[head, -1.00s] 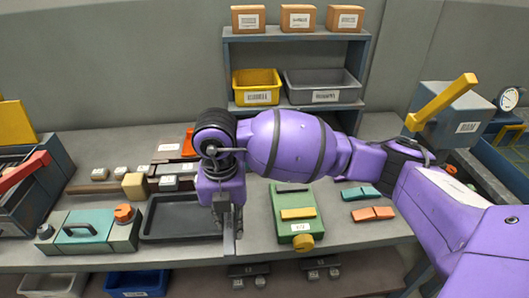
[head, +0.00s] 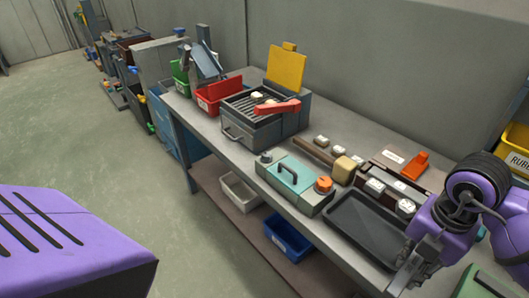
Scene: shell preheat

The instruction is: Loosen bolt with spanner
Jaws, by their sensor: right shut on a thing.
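My right gripper (head: 418,268) is at the lower right of the head view, pointing down beside the right end of a black tray (head: 372,232). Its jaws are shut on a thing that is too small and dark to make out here. I cannot pick out a spanner or a bolt for certain. My left gripper is out of view.
A teal-topped box (head: 290,178) with an orange knob sits left of the tray. Behind it are small labelled blocks, a wooden-handled mallet (head: 340,168) and an orange tool (head: 415,165). A grill-like unit (head: 268,115) and a red bin (head: 218,95) stand farther left.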

